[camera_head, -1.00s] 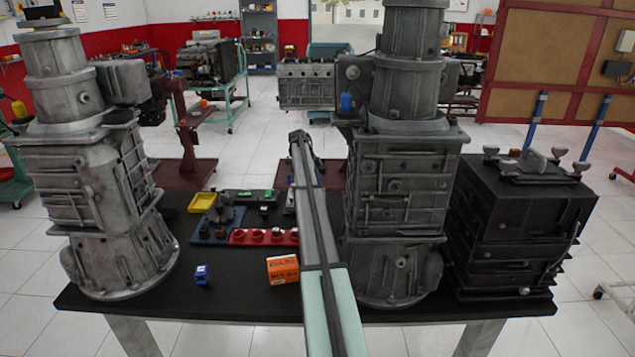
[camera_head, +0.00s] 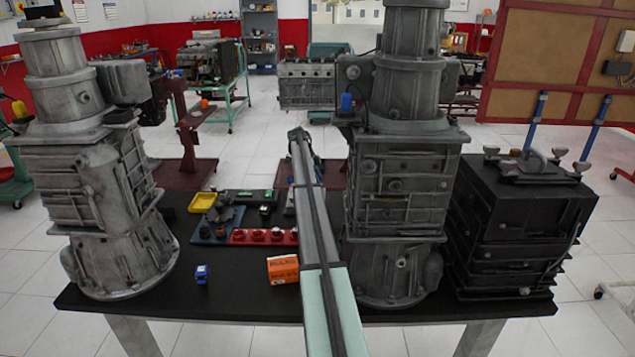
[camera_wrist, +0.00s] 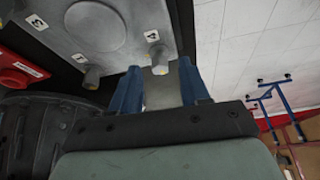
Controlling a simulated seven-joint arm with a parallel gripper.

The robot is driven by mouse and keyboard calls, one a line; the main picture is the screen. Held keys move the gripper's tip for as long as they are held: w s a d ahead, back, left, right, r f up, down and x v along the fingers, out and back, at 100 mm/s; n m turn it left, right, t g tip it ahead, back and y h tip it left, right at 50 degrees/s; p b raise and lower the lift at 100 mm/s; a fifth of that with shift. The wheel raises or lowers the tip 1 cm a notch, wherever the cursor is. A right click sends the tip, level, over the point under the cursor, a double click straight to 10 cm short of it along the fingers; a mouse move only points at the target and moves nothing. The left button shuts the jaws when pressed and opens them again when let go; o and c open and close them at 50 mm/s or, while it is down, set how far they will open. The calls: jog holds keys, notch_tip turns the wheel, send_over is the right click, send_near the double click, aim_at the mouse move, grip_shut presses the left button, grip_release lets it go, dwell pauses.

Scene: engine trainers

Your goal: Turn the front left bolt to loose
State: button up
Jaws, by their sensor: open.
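In the wrist view a grey plate (camera_wrist: 122,48) with a round disc carries small metal bolts beside white number labels. One bolt (camera_wrist: 158,56) stands by the label that reads 4, near the plate's edge. A second bolt (camera_wrist: 92,76) stands to its left by another label. My gripper (camera_wrist: 158,67) is open, its two blue fingers pointing at the plate. The bolt by label 4 lies between the fingertips, with a gap seen on both sides. Which bolt is the front left one I cannot tell. In the head view my arm hides most of the plate.
On the black table (camera_head: 245,300) stand two tall grey engine castings (camera_head: 85,180) and (camera_head: 405,185), one close right of my arm. A black engine block (camera_head: 515,225) is at the right. An orange box (camera_head: 283,269), a blue item (camera_head: 202,273) and a red socket strip (camera_head: 262,237) lie left of my arm.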

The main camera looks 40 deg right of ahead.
jog(key=v, duration=1.3)
jog(key=shift+s, duration=0.1)
